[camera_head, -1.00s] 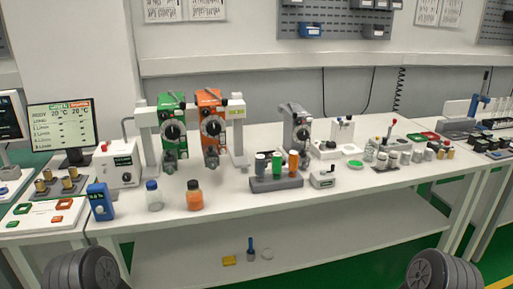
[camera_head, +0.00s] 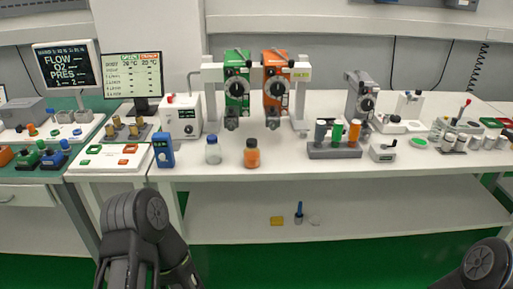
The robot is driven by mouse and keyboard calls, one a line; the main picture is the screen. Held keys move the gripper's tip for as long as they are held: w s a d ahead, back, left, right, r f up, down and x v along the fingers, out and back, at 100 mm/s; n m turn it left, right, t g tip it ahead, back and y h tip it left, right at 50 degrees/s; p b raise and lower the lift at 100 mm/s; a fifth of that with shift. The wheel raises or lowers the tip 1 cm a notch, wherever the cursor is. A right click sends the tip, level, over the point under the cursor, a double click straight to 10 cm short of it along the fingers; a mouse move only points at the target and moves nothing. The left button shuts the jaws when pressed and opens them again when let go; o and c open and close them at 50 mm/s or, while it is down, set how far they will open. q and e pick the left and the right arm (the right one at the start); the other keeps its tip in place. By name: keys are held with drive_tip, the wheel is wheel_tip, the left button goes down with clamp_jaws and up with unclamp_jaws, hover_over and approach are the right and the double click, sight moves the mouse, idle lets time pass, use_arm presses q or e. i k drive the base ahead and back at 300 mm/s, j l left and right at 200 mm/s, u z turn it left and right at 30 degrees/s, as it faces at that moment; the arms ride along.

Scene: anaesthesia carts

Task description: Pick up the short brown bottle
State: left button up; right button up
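A short amber-brown bottle (camera_head: 251,154) with orange-looking contents and a dark cap stands upright near the front edge of the white bench (camera_head: 340,171). A clear bottle (camera_head: 213,150) with a blue cap stands to its left, a small gap apart. Dark links of my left arm show at the lower left, and a dark joint of my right arm shows at the lower right corner. I see no fingertips of either gripper. Nothing touches the brown bottle.
Behind the bottles stand a green vaporizer (camera_head: 237,85) and an orange vaporizer (camera_head: 276,85). A blue meter (camera_head: 163,150) is to the left, and a grey rack (camera_head: 334,151) with coloured vials is to the right. Bare bench lies around the brown bottle.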

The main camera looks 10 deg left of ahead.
sight(251, 156)
drive_tip(key=i+l+u, duration=0.15)
drive_tip(key=i+l, duration=0.2)
drive_tip(key=i+l+u, duration=0.1)
drive_tip(key=i+l, duration=0.25)
drive_tip(key=i+l+u, duration=0.15)
drive_tip(key=i+l, duration=0.2)
drive_tip(key=l, duration=0.25)
